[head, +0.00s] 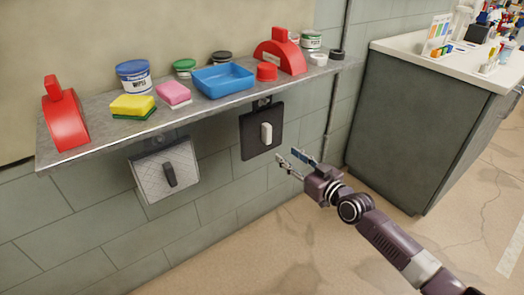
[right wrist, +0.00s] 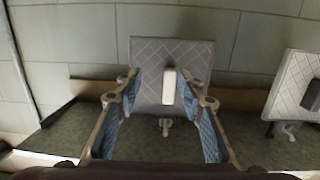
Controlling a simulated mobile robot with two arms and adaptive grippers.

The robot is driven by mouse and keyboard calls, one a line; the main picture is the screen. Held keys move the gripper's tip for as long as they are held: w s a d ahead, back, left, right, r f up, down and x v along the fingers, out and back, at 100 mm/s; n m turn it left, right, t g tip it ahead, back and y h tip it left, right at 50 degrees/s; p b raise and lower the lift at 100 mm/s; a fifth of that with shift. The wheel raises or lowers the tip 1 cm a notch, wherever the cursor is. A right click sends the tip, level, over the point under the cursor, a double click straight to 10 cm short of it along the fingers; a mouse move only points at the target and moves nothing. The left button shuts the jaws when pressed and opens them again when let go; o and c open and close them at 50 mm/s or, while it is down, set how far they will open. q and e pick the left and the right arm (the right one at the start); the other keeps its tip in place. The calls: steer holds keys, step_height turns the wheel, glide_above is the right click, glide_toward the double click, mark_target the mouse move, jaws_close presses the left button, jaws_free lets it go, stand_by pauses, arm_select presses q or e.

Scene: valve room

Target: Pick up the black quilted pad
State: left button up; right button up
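The black quilted pad (head: 252,139) hangs under the shelf's front edge, flat against the wall, with a white handle (head: 266,133) on its face. In the right wrist view the pad (right wrist: 148,62) appears upside down and greyer, with the white handle (right wrist: 169,87) between the finger lines. My right gripper (head: 290,158) is open and empty, just right of and below the pad in the head view, apart from it. A pale quilted pad (head: 150,178) with a black handle hangs to the left; it also shows in the right wrist view (right wrist: 294,80). My left gripper is not in view.
The grey shelf (head: 200,106) above holds a blue tray (head: 224,81), sponges, tubs and two red holders. A dark cabinet with a white top (head: 410,130) stands at the right. The floor below the pads is clear.

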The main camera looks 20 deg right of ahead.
mark_target(270, 133)
steer(key=shift+n+t+y, duration=0.3)
steer(key=shift+t+y, duration=0.1)
steer(key=shift+y, duration=0.2)
steer(key=w+a+r, duration=0.1)
steer(key=w, duration=0.1)
steer(key=w+a+r+b, duration=0.1)
steer(key=w+r, duration=0.1)
steer(key=w+a+r, duration=0.1)
steer(key=w+a, duration=0.1)
steer(key=shift+w+r, duration=0.15)
steer(key=shift+r, duration=0.2)
steer(key=shift+w+a, duration=0.2)
steer(key=shift+w, duration=0.3)
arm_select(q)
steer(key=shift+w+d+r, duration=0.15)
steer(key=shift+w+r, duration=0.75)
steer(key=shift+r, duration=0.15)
arm_select(e)
steer(key=shift+c, duration=0.4)
steer(key=shift+r, duration=0.1)
jaws_close()
